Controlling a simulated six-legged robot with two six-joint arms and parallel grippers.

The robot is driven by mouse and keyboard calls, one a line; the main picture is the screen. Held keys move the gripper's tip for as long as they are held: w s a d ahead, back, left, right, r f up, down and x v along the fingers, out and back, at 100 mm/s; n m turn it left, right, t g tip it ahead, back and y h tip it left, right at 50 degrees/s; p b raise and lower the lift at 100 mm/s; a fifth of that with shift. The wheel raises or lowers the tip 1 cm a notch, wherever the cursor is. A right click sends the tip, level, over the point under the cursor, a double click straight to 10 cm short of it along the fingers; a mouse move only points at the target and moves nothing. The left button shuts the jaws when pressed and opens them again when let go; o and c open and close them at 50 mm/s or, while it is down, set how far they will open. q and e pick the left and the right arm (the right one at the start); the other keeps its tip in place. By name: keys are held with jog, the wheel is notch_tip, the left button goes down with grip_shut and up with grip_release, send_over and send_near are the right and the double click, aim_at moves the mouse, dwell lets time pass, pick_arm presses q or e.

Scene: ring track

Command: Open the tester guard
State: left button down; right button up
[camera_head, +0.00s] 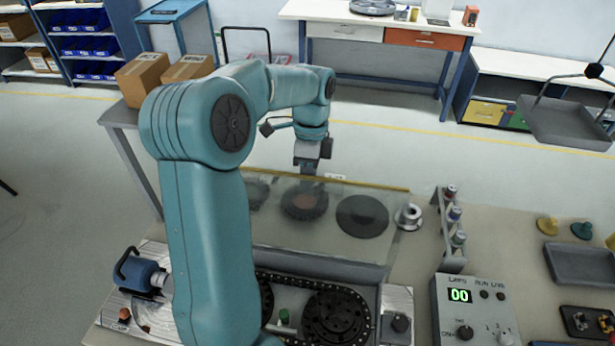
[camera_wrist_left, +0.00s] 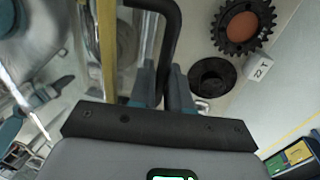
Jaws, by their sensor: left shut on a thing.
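The tester guard (camera_head: 280,232) is a clear panel with a yellow edge strip (camera_head: 375,187), behind the tester's dark chain tracks and wheels (camera_head: 335,315) in the head view. My left gripper (camera_head: 308,172) is at the yellow edge. In the left wrist view, my left gripper's fingers (camera_wrist_left: 163,88) are shut on a bent black handle (camera_wrist_left: 172,35), beside the yellow strip (camera_wrist_left: 107,45). The panel's exact tilt is hard to tell. My left arm hides part of the tester. My right gripper is not in view.
Dark discs show through and beside the panel, and a toothed gear (camera_wrist_left: 243,25) lies beyond the handle. A control box (camera_head: 475,308) reading 00 stands right, with a rack of small bottles (camera_head: 452,228) and a grey tray (camera_head: 585,263). Cardboard boxes (camera_head: 143,75) stand at the back left.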

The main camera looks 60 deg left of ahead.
pick_arm(q)
jog(key=shift+w+r, duration=0.15)
jog(key=shift+r, duration=0.1)
jog(key=c, duration=1.2)
grip_release()
jog(key=shift+o, duration=0.2)
jog(key=shift+w+d, duration=0.1)
jog(key=shift+d, duration=0.05)
jog(key=p+v, duration=0.1)
jog(key=v, duration=1.5)
jog(key=shift+r, duration=0.2)
jog(key=shift+d, duration=0.1)
